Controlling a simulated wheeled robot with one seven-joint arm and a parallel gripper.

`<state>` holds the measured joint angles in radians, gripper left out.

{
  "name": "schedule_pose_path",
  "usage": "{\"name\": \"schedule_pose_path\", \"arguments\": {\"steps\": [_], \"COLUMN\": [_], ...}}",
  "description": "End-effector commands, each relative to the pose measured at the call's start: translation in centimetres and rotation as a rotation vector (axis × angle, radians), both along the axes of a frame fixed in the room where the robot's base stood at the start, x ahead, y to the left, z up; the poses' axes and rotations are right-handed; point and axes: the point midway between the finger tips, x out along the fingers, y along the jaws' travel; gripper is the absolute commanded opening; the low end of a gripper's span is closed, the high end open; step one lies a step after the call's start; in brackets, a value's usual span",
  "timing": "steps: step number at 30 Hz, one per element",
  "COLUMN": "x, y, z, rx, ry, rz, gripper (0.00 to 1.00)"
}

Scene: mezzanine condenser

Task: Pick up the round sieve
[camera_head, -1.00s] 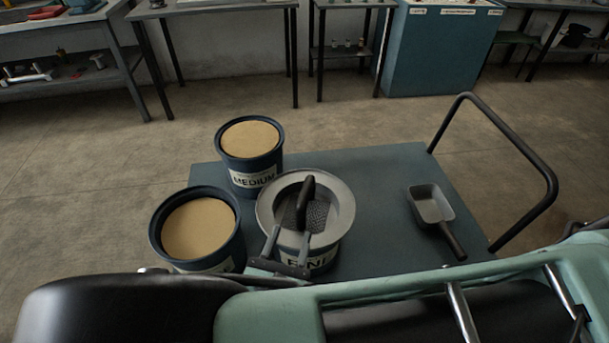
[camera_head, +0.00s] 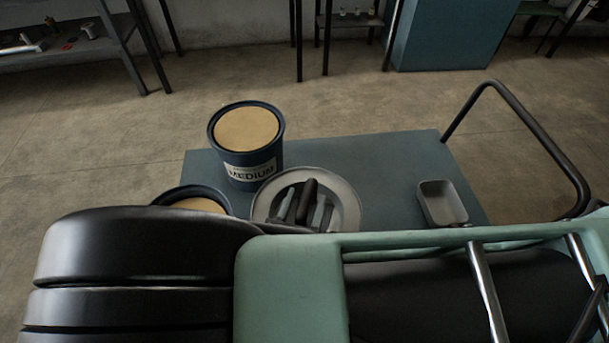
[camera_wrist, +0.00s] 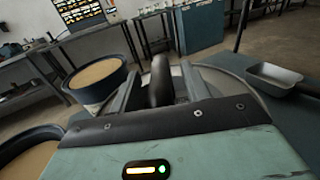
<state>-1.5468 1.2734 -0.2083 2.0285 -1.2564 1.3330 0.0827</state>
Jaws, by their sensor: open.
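The round sieve (camera_head: 345,205) is a grey, wide-rimmed round pan with a dark upright handle (camera_head: 307,203). My gripper (camera_head: 305,214) is open, with one finger on each side of the dark handle. In the wrist view my gripper (camera_wrist: 158,88) also has the handle between its fingers. I cannot tell whether the fingers touch it.
A bucket labelled MEDIUM (camera_head: 246,170) stands behind the sieve at the left. Another bucket (camera_head: 185,194) is partly hidden by my arm. A grey scoop (camera_head: 441,203) lies on the blue-grey cart (camera_head: 400,170). A black push bar (camera_head: 535,130) rises at the right.

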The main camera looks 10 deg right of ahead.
Motion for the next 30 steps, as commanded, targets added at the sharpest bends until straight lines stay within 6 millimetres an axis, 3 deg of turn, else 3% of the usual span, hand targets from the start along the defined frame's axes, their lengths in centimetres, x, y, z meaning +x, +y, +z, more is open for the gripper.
{"name": "schedule_pose_path", "arguments": {"steps": [2,7,20,30], "x": [0.0,0.0,0.0,0.0], "y": [0.0,0.0,0.0,0.0], "z": [0.0,0.0,0.5,4.8], "rx": [0.0,0.001,0.0,0.0], "ry": [0.0,0.0,-0.002,-0.001], "rz": [0.0,0.0,-0.001,-0.001], "gripper": [0.47,0.0,0.0,0.0]}}
